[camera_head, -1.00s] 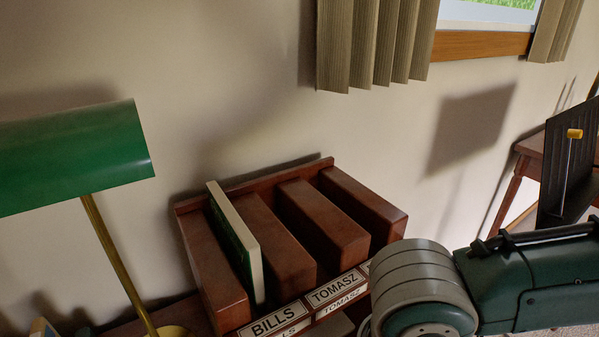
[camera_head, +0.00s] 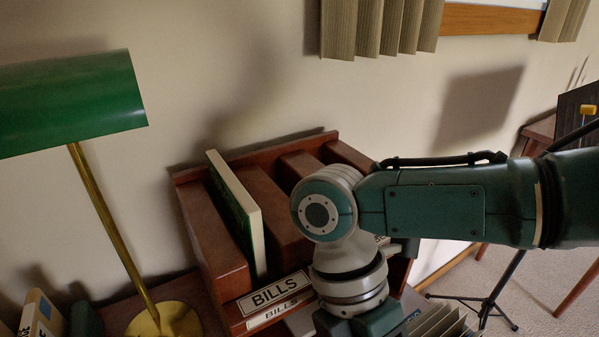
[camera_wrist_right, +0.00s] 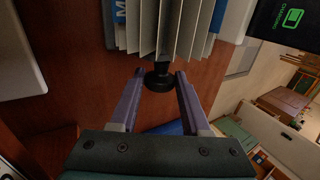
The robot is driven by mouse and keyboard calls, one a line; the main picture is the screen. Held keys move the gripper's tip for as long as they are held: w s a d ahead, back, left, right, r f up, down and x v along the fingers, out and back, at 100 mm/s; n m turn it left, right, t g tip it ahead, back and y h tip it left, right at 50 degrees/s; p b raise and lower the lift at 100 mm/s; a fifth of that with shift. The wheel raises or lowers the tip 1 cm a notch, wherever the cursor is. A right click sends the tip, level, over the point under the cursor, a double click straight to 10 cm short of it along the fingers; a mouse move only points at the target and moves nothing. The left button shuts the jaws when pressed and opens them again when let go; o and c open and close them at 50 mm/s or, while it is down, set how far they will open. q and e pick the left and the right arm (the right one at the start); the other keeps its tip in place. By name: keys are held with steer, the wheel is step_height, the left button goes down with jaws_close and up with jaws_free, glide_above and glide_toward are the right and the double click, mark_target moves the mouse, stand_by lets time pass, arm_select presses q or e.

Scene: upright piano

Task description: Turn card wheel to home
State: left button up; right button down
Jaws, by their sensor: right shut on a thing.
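The card wheel (camera_wrist_right: 165,28) shows at the top of the right wrist view as a fan of pale cards, with a blue card lettered "M" at its left. Its black knob (camera_wrist_right: 158,80) points toward my right gripper (camera_wrist_right: 159,76). The two purple fingers sit on either side of the knob and are shut on it. In the head view, the fanned cards (camera_head: 442,324) are at the bottom edge beside my right wrist, partly cut off. My left gripper is in neither view.
A wooden rack (camera_head: 212,225) with a "BILLS" label (camera_head: 274,292) stands against the wall, partly behind my right arm. A green lamp (camera_head: 75,102) is at the left. A thin black stand (camera_head: 488,300) is at the right. A dark device (camera_wrist_right: 290,22) sits near the wheel.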

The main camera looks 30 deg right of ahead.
steer(key=shift+c, duration=1.9)
jaws_free()
steer(key=v, duration=1)
steer(key=shift+p, duration=0.35)
